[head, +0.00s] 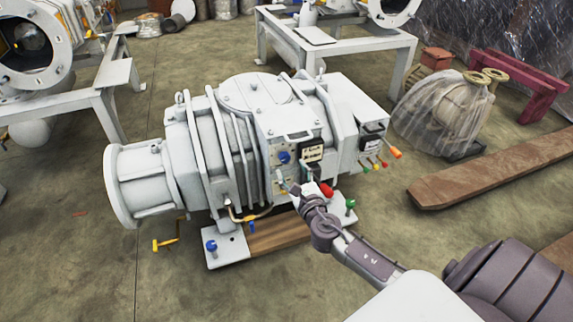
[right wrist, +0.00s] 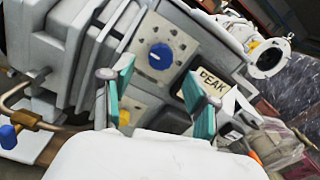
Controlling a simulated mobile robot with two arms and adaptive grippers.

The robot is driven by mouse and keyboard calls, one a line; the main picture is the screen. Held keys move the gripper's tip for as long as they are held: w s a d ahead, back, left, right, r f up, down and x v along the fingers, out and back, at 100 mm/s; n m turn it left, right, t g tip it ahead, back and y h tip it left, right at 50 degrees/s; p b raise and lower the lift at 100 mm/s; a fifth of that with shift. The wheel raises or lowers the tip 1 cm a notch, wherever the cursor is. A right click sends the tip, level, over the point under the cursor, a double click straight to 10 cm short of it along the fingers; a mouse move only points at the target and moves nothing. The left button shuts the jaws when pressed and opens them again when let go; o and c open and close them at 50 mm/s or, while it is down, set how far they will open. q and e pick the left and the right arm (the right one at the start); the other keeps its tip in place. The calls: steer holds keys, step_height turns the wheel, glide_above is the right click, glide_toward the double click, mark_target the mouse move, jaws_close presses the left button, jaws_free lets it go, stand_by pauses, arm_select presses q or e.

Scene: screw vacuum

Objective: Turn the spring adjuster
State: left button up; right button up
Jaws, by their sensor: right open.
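A large white vacuum pump (head: 225,120) lies on its side on a wooden base. Its side panel has a blue knob (head: 284,157), which shows large in the right wrist view (right wrist: 160,56) on a square plate. A small yellow part (right wrist: 124,117) shows lower on the panel, close to the left finger. No label shows which one is the spring adjuster. My right gripper (head: 294,188) is in front of the panel, below the blue knob. Its teal fingers stand apart and empty in the right wrist view (right wrist: 160,95). Contact with the panel cannot be told. My left gripper is out of view.
Colored valve handles (head: 395,152) stick out at the pump's right end. A yellow crank (head: 167,243) and blue valve (head: 211,247) are low at left. A wooden beam (head: 490,175) lies at right.

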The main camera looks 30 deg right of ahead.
mark_target(286, 161)
steer(key=shift+b+x, duration=0.35)
steer(key=shift+x, duration=1.9)
steer(key=shift+c, duration=0.2)
jaws_close()
